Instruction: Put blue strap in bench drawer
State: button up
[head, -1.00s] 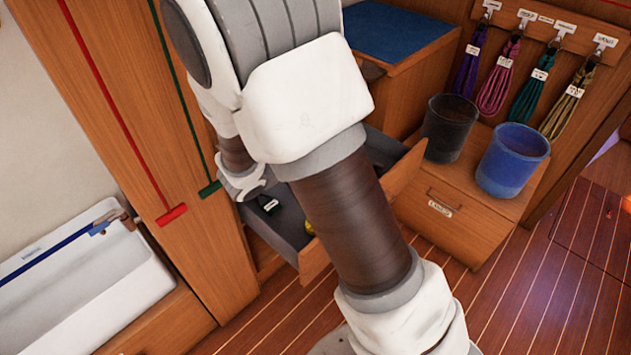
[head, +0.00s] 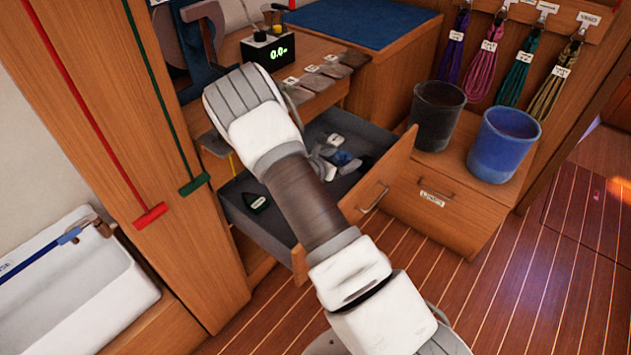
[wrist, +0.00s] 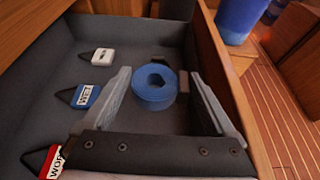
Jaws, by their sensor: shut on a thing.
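The blue strap (wrist: 155,87) is a rolled coil with a dark hole in its middle. In the wrist view it lies between the two pale fingers of my gripper (wrist: 161,78), which is shut on it. The bench drawer (head: 384,186) is pulled open, with a dark grey lining. The drawer wall (wrist: 226,85) runs right of the strap in the wrist view. I cannot tell whether the strap touches the drawer floor.
In the drawer lie a white tag (wrist: 102,56), a blue WET tag (wrist: 88,96) and a red tag (wrist: 54,160). A black bucket (head: 436,115) and a blue bucket (head: 503,145) stand right of the drawer. A white sink (head: 75,280) is at left.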

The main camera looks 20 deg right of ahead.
notch_tip(320, 180, down, 10)
jog(key=b, duration=0.3)
jog(key=shift+f, duration=0.2)
jog(key=o, duration=1.1)
jog(key=shift+r, duration=0.1)
jog(key=shift+r, duration=0.25)
jog(key=p+v, duration=0.3)
jog(key=v, duration=0.9)
jog(key=shift+f, duration=0.15)
